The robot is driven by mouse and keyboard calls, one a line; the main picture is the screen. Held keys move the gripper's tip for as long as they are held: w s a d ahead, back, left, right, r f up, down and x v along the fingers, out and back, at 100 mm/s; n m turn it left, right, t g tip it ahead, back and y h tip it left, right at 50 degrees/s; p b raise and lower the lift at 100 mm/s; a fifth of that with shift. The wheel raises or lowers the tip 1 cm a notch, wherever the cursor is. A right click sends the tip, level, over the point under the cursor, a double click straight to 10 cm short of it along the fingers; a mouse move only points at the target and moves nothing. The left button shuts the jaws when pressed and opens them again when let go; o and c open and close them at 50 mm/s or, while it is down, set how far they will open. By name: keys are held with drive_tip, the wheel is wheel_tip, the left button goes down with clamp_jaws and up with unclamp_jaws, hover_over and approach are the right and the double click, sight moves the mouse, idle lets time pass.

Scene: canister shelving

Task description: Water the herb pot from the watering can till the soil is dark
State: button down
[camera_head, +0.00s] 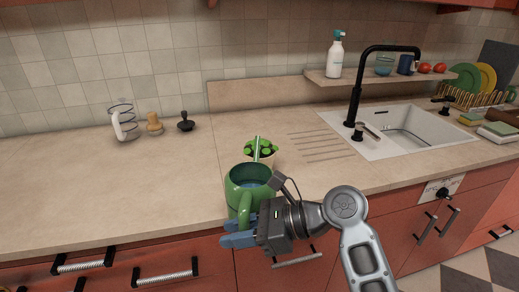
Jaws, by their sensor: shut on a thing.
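A green watering can (234,194) with an open top and a dark bluish inside is held in front of the counter's front edge. My gripper (238,236), with blue fingers, is shut on the can at its near side, low by the green handle. The can looks close to upright. Its spout points away, toward the herb pot (272,158). The herb pot is pale with round green leaves and stands on the counter just behind the can. The can and spout hide much of the pot, and I cannot see its soil. No water stream shows.
A glass jug, a wooden item (154,124) and a black tamper-like item (186,122) stand at the back left. The sink (420,133) with its black tap (357,90) is at the right. A shelf holds a spray bottle (335,56). The counter's left middle is clear.

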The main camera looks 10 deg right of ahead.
drive_tip(key=s+a+r, duration=0.2)
drive_tip(key=s+r, duration=0.3)
drive_tip(key=shift+s+r, duration=0.2)
drive_tip(key=shift+s, duration=0.1)
idle(0.6)
idle(0.4)
